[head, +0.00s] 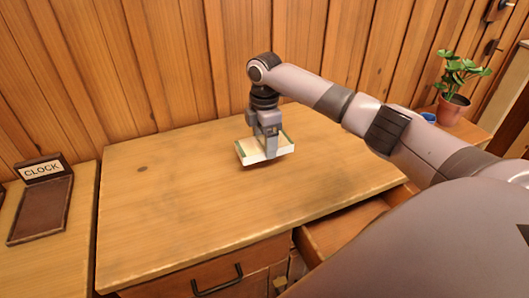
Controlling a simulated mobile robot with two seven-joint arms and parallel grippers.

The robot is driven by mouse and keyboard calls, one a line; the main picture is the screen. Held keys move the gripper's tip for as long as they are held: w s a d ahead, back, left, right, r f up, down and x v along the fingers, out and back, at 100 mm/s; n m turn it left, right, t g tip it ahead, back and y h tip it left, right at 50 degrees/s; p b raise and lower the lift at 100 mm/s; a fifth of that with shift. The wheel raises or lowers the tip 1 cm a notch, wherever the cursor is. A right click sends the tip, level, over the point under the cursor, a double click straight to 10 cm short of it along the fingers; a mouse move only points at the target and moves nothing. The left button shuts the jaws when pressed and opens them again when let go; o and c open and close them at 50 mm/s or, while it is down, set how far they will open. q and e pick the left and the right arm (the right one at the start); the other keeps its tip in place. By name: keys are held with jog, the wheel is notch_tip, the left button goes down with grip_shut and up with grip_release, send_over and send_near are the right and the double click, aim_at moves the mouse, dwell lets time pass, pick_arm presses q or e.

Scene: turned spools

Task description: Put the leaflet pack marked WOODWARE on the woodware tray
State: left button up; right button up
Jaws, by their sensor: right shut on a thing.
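My right gripper (267,148) is over the middle of the wooden desk, pointing down. It is shut on a pale, flat pack with green edging (284,151), which I take for the leaflet pack. No lettering on it can be read from here. The pack is at or just above the desk top; I cannot tell if it touches. No tray marked WOODWARE shows in this view. My left gripper is not in view.
A brown tray (38,222) with a CLOCK sign (42,170) is on a separate surface at the left. The desk top (165,205) is clear around the pack. A drawer (345,228) stands open at the front right. A potted plant (453,108) and a blue object (428,117) are at the right.

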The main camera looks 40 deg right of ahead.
jog(key=shift+f, duration=2.15)
jog(key=shift+f, duration=0.1)
jog(key=o, duration=1.1)
